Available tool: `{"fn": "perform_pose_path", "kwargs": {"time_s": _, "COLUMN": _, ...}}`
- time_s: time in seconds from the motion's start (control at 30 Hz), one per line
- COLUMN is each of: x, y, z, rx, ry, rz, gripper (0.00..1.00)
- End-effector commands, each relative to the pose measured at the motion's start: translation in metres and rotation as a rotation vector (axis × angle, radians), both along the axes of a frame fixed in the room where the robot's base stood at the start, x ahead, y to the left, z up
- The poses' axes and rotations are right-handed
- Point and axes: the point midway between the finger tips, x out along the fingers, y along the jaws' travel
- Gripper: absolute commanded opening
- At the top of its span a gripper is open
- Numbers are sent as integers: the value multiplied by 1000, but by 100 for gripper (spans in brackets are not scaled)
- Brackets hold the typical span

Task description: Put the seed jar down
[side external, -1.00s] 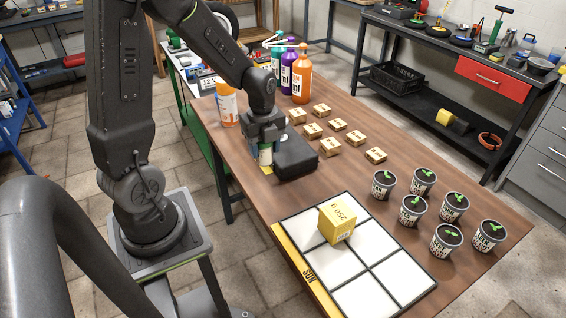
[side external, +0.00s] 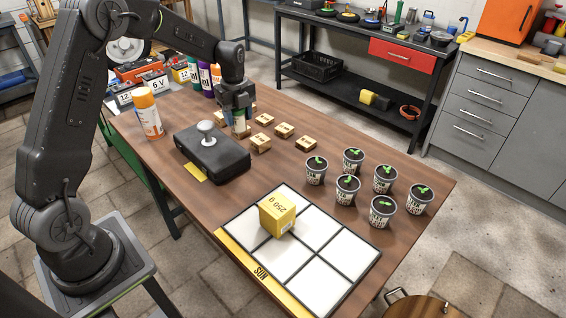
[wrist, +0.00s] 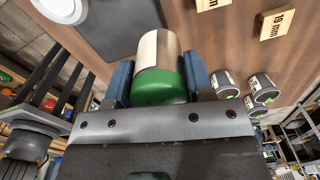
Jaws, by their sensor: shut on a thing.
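The seed jar (wrist: 160,52) has a green lid and a cream and grey-brown side. My gripper (wrist: 156,82) is shut on it, with a blue finger on each side of the lid end. In the side external view the jar (side external: 239,127) shows just below my gripper (side external: 238,112), behind and to the right of a black box-shaped device (side external: 222,163) and beside the small wooden blocks. I cannot tell whether the jar's base touches the table.
The black device carries a pale round knob-like top (side external: 206,127). Wooden blocks (side external: 284,130) lie close right of the jar. Potted seedlings (side external: 347,188), a yellow box (side external: 277,213) on a white-tiled tray (side external: 317,229) and an orange-capped bottle (side external: 147,113) stand around. Some bare wood lies between.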

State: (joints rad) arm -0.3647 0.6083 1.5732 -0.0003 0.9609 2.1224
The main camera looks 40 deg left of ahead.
Motion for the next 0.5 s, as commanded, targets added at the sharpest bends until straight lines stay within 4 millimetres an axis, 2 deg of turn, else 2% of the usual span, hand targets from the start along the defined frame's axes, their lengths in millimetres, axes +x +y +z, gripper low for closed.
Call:
{"fn": "perform_pose_path", "kwargs": {"time_s": 0.13, "x": 15, "y": -3, "z": -3, "rx": 0, "ry": 0, "rz": -11, "gripper": 24}}
{"fn": "perform_pose_path", "kwargs": {"time_s": 0.23, "x": 22, "y": -13, "z": -10, "rx": -1, "ry": 1, "rz": -15, "gripper": 24}}
{"fn": "perform_pose_path", "kwargs": {"time_s": 0.5, "x": 54, "y": -61, "z": -45, "rx": -1, "ry": 2, "rz": -16, "gripper": 24}}
